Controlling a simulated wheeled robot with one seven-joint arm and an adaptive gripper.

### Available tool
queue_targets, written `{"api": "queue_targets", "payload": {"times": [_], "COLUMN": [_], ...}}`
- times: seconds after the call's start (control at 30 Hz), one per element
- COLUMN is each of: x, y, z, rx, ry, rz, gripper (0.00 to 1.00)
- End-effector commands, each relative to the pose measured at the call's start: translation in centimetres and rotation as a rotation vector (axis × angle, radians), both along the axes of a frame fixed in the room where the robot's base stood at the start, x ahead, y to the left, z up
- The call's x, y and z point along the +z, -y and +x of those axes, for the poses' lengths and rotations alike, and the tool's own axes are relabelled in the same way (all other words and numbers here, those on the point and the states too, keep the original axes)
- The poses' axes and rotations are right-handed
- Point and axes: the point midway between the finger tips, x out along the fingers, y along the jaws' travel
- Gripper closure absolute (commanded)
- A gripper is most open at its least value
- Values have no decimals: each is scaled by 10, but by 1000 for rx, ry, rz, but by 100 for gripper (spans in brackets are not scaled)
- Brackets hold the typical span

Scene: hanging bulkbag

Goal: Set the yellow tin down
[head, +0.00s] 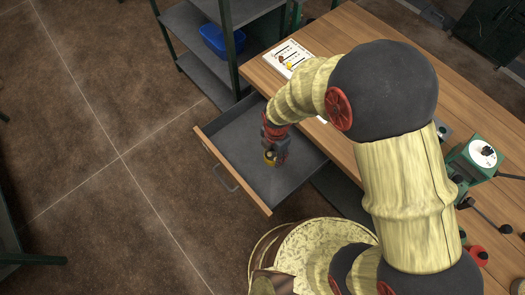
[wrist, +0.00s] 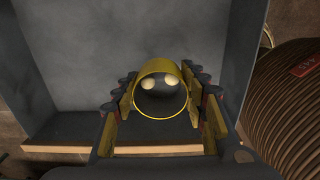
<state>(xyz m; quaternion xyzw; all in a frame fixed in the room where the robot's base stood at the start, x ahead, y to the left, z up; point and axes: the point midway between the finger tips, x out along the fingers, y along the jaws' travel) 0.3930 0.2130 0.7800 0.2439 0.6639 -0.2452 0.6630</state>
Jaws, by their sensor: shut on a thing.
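The yellow tin (wrist: 163,112) is between the fingers of my gripper (wrist: 163,108) in the wrist view. Its open round end faces the camera, and its inside is dark with two pale spots. My gripper is shut on it, with a finger pressed on each side. In the head view the tin (head: 270,157) shows small under my gripper (head: 272,154), over the open drawer (head: 231,163). The drawer has a grey inside and a wooden front. I cannot tell whether the tin touches the drawer floor.
The drawer is otherwise empty, with free floor around the tin. The wooden workbench (head: 465,105) is on the right, with a printed sheet (head: 283,52) on it. A grey shelf (head: 205,75) with a blue bin (head: 217,40) stands behind. A green machine (head: 478,162) sits at the right.

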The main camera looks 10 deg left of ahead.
Motion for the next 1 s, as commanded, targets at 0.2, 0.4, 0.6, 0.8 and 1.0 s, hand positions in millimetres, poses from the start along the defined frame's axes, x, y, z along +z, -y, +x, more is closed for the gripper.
{"api": "queue_targets", "payload": {"times": [0.2,0.4,0.6,0.8,1.0], "x": [-35,-57,-65,-93,-100], "y": [-30,-44,-50,-53,-53], "z": [29,43,49,52,53], "rx": [1,1,1,1,0], "ry": [-2,0,1,-1,3], "rz": [-1,0,1,-1,2], "gripper": [90,90,90,90,90]}}
